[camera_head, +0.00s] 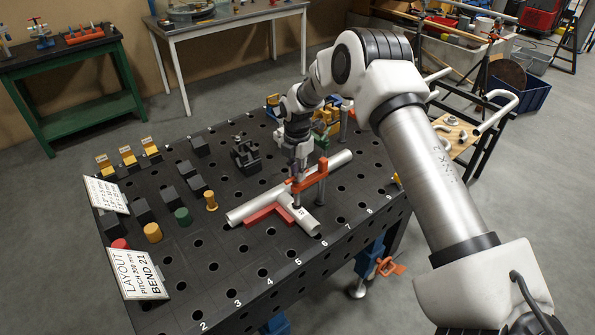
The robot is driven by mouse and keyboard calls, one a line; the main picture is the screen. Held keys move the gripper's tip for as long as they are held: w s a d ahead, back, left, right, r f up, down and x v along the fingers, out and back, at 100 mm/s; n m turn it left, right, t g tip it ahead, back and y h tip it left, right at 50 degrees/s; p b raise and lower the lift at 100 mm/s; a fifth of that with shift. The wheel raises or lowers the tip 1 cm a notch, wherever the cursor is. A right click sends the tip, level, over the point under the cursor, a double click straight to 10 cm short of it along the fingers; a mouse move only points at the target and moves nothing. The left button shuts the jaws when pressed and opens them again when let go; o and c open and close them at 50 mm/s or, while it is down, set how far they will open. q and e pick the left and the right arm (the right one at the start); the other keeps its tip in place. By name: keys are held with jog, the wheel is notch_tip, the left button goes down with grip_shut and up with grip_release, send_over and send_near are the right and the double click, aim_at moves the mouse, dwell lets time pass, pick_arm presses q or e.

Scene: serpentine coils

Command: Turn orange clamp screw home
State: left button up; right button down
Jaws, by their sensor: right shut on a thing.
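The orange clamp (309,182) stands on the perforated black table, its arm reaching over a white pipe joint (299,212). A grey post holds the clamp at its right, and its spindle points down at the pipe. My right gripper (300,164) comes down from above and is shut on the top of the clamp screw; its fingers are small here and hide the screw head. I cannot tell whether the spindle tip touches the pipe. My left gripper is not in view.
A long white pipe (255,202) lies diagonally beside a red angle piece (265,214). The table's front holes are clear.

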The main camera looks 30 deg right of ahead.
aim_at(296, 174)
dwell(0.8)
jog(key=c, duration=1.1)
grip_release()
jog(key=shift+a, duration=0.15)
jog(key=shift+r, duration=0.2)
notch_tip(296, 174, up, 12)
jog(key=shift+f, duration=0.15)
jog(key=shift+f, duration=0.1)
